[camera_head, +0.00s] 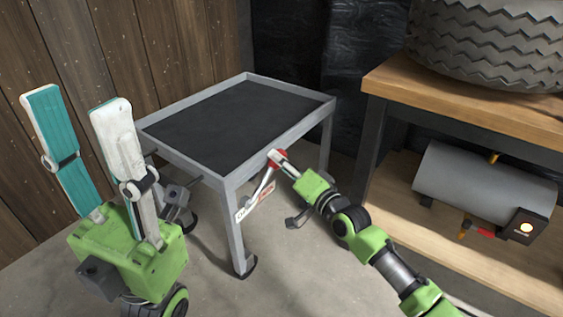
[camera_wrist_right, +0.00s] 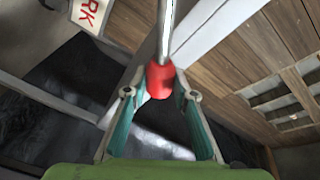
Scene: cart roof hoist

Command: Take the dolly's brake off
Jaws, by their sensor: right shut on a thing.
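The dolly (camera_head: 236,176) is a grey metal cart with a flat black top, in the middle of the head view. A pale brake lever with a red knob (camera_head: 274,155) is at its near right side; the red knob (camera_wrist_right: 160,82) also shows in the right wrist view. My right gripper (camera_head: 283,160) is shut on the red knob, its fingers on either side of it. A small white and red label plate (camera_head: 254,201) is below the lever; the wrist view shows the letters "RK" on it. My left gripper (camera_head: 76,100) is raised, open and empty, left of the dolly.
A wooden workbench (camera_head: 470,105) stands at the right with a large tyre (camera_head: 490,45) on it. A grey cylindrical tank (camera_head: 470,183) with a lit box lies on its lower shelf. A plank wall (camera_head: 150,50) is behind. Concrete floor is clear in front of the dolly.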

